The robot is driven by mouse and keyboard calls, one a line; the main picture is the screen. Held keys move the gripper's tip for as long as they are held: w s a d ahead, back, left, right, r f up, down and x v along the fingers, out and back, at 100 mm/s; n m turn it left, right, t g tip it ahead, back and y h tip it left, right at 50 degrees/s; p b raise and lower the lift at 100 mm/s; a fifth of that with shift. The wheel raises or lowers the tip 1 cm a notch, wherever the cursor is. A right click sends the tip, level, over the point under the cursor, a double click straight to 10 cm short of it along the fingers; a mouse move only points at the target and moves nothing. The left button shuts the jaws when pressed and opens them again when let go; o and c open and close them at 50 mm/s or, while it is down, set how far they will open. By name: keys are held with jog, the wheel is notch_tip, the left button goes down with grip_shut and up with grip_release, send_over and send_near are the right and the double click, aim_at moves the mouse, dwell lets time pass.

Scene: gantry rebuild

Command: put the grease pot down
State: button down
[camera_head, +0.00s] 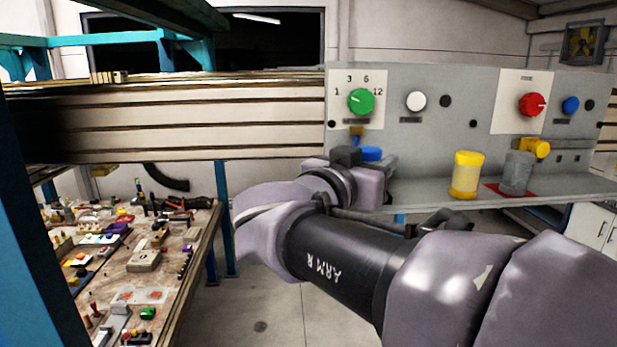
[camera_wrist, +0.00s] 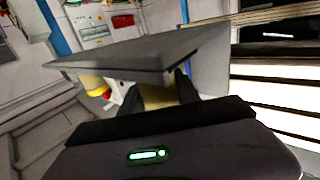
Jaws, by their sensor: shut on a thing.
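My gripper (camera_head: 357,155) is in front of the panel's left part, near the left end of the panel's shelf (camera_head: 425,193). Most of this thing is hidden by the jaws and the wrist. I cannot tell whether it touches the shelf.
A yellow pot (camera_head: 467,175) and a grey pot (camera_head: 516,173) stand on the shelf, the grey one at a red patch (camera_head: 492,189). The control panel (camera_head: 445,130) with knobs rises behind. A cluttered workbench (camera_head: 190,235) stands at the left, below a long ribbed beam (camera_head: 200,125).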

jog(key=shift+r+p, duration=0.1)
jog(key=shift+p, duration=0.2)
jog(key=shift+f, duration=0.35)
jog(key=c, duration=0.9)
grip_release()
jog(key=shift+r, duration=0.1)
jog(key=shift+a+r, duration=0.1)
jog(key=shift+r, duration=0.25)
jog(key=b+v, duration=0.3)
jog(key=v, duration=0.9)
jog(key=shift+f, duration=0.1)
